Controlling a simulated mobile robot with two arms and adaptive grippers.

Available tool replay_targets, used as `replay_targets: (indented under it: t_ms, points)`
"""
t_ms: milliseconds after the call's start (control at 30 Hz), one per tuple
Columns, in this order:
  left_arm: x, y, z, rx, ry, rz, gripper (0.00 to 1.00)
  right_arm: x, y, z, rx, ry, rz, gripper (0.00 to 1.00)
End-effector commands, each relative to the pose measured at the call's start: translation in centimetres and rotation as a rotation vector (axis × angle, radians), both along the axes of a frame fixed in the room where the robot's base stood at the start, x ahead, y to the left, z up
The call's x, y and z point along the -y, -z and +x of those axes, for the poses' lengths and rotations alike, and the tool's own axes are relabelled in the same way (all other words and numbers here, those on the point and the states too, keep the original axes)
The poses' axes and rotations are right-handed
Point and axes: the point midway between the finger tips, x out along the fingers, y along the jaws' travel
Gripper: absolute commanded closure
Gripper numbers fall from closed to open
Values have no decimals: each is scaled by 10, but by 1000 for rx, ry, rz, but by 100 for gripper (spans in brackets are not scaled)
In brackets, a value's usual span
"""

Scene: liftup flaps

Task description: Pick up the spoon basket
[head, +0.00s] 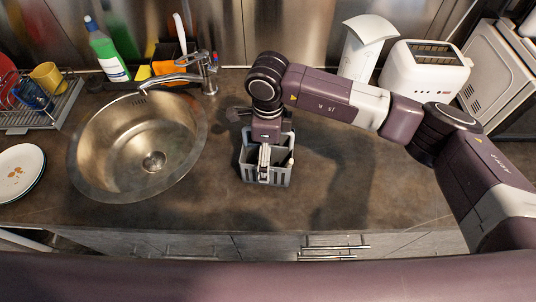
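The grey spoon basket (253,174) stands upright on the dark countertop, to the right of the sink. Its slotted front wall and part of its open top show. My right arm comes in from the right and bends down over the basket. My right gripper (264,162) is at the basket, in front of its middle and upper part. The wrist hides the back of the basket. I cannot tell whether the fingers are closed on it. My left gripper is not in view.
A round metal sink (90,170) with a faucet (205,72) is to the left. A dish rack (40,112), plates (20,170) and a green bottle (106,50) stand farther left. A white toaster (424,72) is at the back right. Counter right of the basket is clear.

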Motion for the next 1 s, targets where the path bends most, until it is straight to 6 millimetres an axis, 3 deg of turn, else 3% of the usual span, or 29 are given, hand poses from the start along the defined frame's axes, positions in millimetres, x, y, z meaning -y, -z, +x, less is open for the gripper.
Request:
replay_targets:
  t_ms: [167,533,833,1000]
  points:
    - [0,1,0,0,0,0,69,0,0,0,0,0,0,2]
    - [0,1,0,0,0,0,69,0,0,0,0,0,1,43]
    - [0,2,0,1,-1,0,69,-1,-3,1,2,0,2,43]
    - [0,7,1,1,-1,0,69,-1,-16,2,3,1,3,43]
